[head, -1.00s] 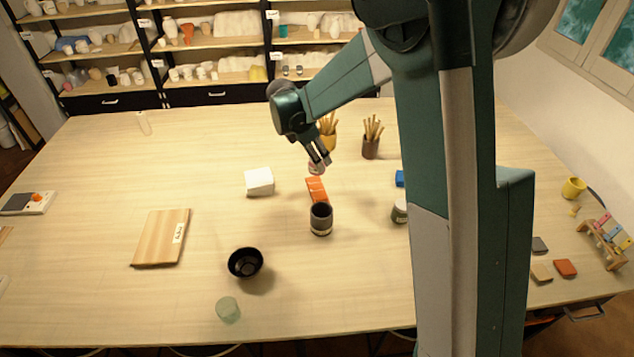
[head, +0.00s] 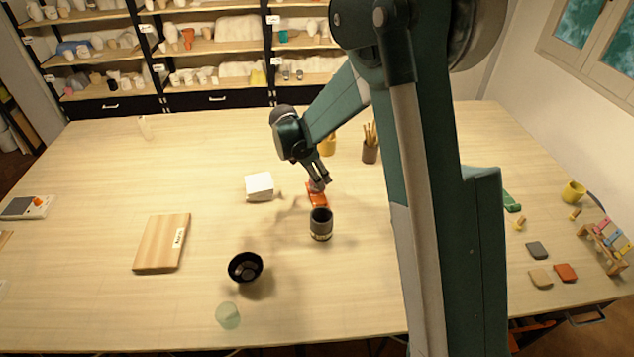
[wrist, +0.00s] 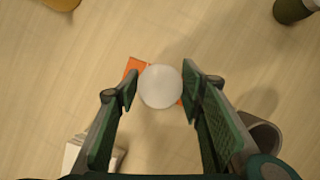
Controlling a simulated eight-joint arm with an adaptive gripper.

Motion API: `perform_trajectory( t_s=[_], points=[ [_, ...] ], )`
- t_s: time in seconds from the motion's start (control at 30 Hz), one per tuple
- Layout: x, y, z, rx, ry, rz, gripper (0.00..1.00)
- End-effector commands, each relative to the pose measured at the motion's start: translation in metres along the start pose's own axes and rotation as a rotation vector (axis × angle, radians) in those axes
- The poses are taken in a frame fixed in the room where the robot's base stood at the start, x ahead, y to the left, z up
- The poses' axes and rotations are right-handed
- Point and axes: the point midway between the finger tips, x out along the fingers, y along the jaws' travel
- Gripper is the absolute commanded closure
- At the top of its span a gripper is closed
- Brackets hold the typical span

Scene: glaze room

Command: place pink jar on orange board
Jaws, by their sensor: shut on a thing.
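The orange board (head: 313,200) lies flat on the table, just behind the dark grey cup. It also shows in the wrist view (wrist: 133,66), mostly covered by the jar. The small pink jar (head: 316,187) is between my fingertips, over the board in the head view. In the wrist view its round, pale top (wrist: 161,87) sits between the two fingers. My gripper (head: 320,181) points down and is shut on the jar. I cannot tell whether the jar's base touches the board.
The dark grey cup (head: 321,228) stands close in front of the board. A white block (head: 259,185) sits to the left. A black bowl (head: 245,267) and a wooden board (head: 160,245) are nearer the front. Pencil pots (head: 369,152) stand behind. My arm hides table to the right.

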Motion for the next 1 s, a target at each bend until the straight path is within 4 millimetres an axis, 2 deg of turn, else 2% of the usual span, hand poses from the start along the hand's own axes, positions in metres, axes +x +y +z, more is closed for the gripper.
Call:
perform_trajectory(
  t_s=[0.3, 0.83, 0.87, 0.93, 1.0],
  points=[
    [0.026, 0.000, -0.011, 0.000, 0.000, 0.000, 0.78],
    [0.033, 0.000, -0.013, 0.000, 0.000, 0.000, 0.78],
    [0.032, 0.000, -0.013, 0.000, 0.000, 0.000, 0.58],
    [0.032, 0.000, -0.013, 0.000, 0.000, 0.000, 0.49],
    [0.032, 0.000, -0.013, 0.000, 0.000, 0.000, 0.47]
  ],
)
